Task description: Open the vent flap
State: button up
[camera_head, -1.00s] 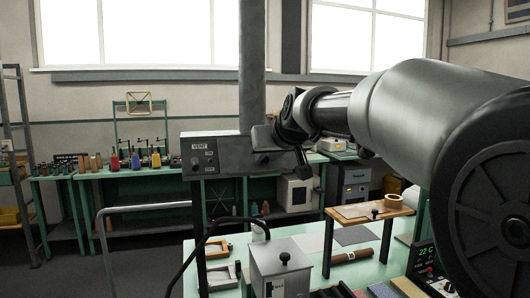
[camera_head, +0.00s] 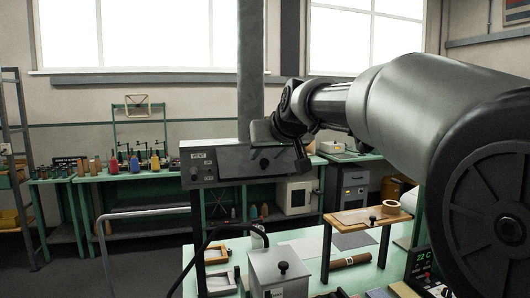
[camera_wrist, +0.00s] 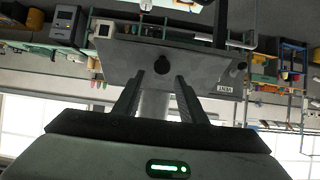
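The vent unit (camera_head: 222,166) is a grey box on a dark post, marked VENT at its left end, with small controls there. A dark round knob (camera_head: 264,163) is on its sloped front face. In the wrist view the unit (camera_wrist: 200,68) shows upside down, and the knob (camera_wrist: 162,65) is just beyond and between my fingertips. My gripper (camera_wrist: 160,83) is open and empty, with its two fingers apart. In the head view my wrist overlaps the unit's right end. The flap looks closed, but I cannot tell its edges clearly.
A grey duct (camera_head: 251,70) rises above the unit. Below are a green bench (camera_head: 375,262), a grey box with a black knob (camera_head: 280,276), and a small wooden stand (camera_head: 352,217) with a tape roll. A bent metal rail (camera_head: 140,213) is at left.

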jog(key=b+v, duration=0.1)
jog(key=v, duration=1.6)
jog(key=shift+r+b, duration=0.2)
jog(key=shift+b, duration=0.2)
jog(key=shift+s+d, duration=0.1)
jog(key=shift+s, duration=0.05)
